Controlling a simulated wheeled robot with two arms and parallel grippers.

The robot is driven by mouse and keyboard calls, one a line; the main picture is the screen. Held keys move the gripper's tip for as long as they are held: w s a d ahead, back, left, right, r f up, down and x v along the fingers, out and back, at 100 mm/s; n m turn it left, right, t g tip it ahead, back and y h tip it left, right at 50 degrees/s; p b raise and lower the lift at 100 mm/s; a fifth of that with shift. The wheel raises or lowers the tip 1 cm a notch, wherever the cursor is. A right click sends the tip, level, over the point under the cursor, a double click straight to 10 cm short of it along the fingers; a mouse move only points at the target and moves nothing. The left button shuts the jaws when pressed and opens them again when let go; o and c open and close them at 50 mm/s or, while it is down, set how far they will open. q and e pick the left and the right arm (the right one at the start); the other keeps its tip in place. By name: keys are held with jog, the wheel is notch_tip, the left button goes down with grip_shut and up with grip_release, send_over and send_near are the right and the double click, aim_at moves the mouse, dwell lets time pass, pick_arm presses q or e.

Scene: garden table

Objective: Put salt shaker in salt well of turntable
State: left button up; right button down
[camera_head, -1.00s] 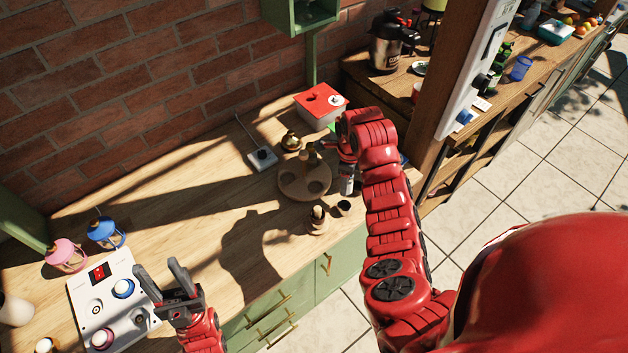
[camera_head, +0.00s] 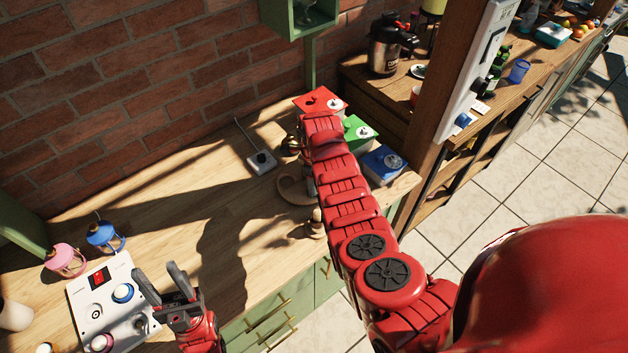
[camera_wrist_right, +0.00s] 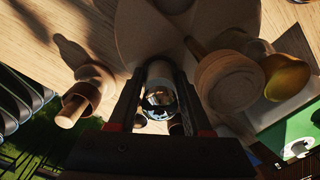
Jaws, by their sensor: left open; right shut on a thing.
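The round wooden turntable (camera_head: 292,192) stands near the table's front right; my right arm covers most of it in the head view. In the right wrist view its pale disc (camera_wrist_right: 145,30) fills the top middle. My right gripper (camera_wrist_right: 160,82) is shut on a shaker with a shiny metal top (camera_wrist_right: 159,103), presumably the salt shaker. It is held at the turntable's edge; I cannot tell whether it touches a well. The head view hides this gripper. A wooden turned piece (camera_wrist_right: 228,82) stands close to its right. My left gripper (camera_head: 160,271) is open and empty.
A wooden piece (camera_head: 316,223) stands before the turntable. Red (camera_head: 320,101), green (camera_head: 357,132) and blue (camera_head: 383,163) boxes stand behind and right. A white panel (camera_head: 112,300) lies front left. The table's middle is clear.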

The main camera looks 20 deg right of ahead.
jog(key=shift+f, duration=0.35)
